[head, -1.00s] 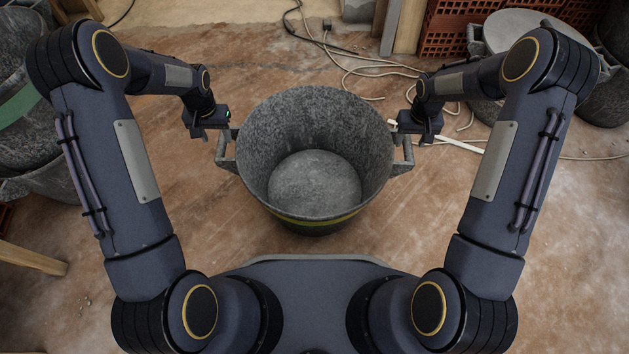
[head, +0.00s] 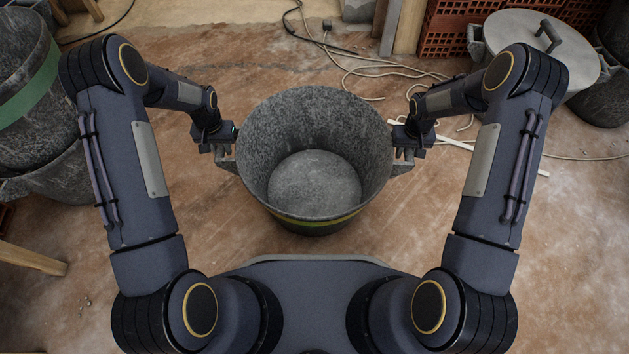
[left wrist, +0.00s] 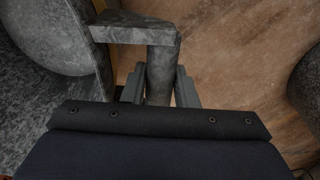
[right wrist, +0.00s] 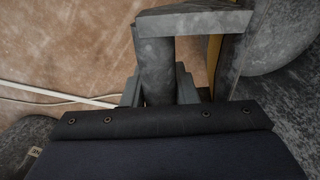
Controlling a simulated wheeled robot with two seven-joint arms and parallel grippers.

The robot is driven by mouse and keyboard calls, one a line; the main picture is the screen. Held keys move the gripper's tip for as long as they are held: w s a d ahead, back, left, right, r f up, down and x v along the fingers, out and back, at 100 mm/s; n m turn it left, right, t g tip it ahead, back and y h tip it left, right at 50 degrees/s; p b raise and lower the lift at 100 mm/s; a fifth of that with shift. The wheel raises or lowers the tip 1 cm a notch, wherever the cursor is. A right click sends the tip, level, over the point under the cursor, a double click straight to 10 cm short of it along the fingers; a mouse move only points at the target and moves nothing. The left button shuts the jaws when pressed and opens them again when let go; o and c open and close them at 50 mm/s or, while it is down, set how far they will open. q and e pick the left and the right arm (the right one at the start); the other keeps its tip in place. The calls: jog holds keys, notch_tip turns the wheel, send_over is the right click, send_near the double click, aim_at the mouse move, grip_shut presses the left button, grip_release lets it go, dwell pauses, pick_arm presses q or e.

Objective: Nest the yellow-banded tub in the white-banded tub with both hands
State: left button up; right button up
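The yellow-banded tub (head: 315,190) is a grey, empty bucket standing upright on the floor in front of me, its yellow band low on the near side. I cannot make out a white-banded tub in any view.
A stack of grey tubs with a green band (head: 28,95) stands at the left. A lidded grey container (head: 540,50) and red bricks (head: 455,30) are at the back right. Pale cables (head: 350,62) lie behind the tub. A wooden bar (head: 32,258) juts in at left.

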pick_arm(q)
grip_shut()
pick_arm(e)
grip_shut()
dwell(0.8)
